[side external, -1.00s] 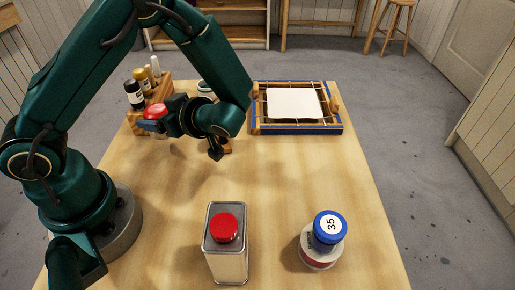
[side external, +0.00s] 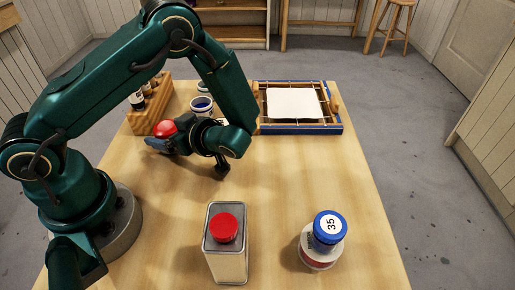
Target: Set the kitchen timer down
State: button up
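The kitchen timer appears to be the round red thing (side external: 165,128) at the left of the table. My gripper (side external: 160,144) reaches left from the wrist and is shut around it; the dark fingers cover its lower part. It is low over the tabletop, in front of the wooden rack. I cannot tell whether its underside touches the table (side external: 285,190).
A wooden rack with bottles (side external: 152,112) stands just behind, with a blue-rimmed cup (side external: 201,105) beside it. A blue-edged frame with white cloth (side external: 293,103) is at the back right. A red-capped tin (side external: 227,258) and a blue-lidded jar marked 35 (side external: 325,240) stand in front. Mid-table is clear.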

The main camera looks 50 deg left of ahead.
jog(key=v, duration=1)
jog(key=shift+w+d+r, duration=0.1)
jog(key=shift+d+r, duration=0.05)
jog(key=shift+d, duration=0.1)
jog(key=shift+d+r, duration=0.35)
jog(key=shift+d, duration=0.25)
jog(key=s+d+r+m+t+h, duration=0.1)
jog(key=s+r+m+t+h, duration=0.2)
jog(key=m+h, duration=0.3)
jog(key=s+d+r+m+t+h, duration=0.1)
jog(key=s+r+m+t+h, duration=0.2)
jog(key=m, duration=1)
notch_tip(320, 180, up, 3)
jog(key=t+h, duration=0.1)
jog(key=h, duration=0.3)
jog(key=shift+d+m+t, duration=0.2)
jog(key=shift+m+t, duration=0.1)
jog(key=shift+m, duration=0.1)
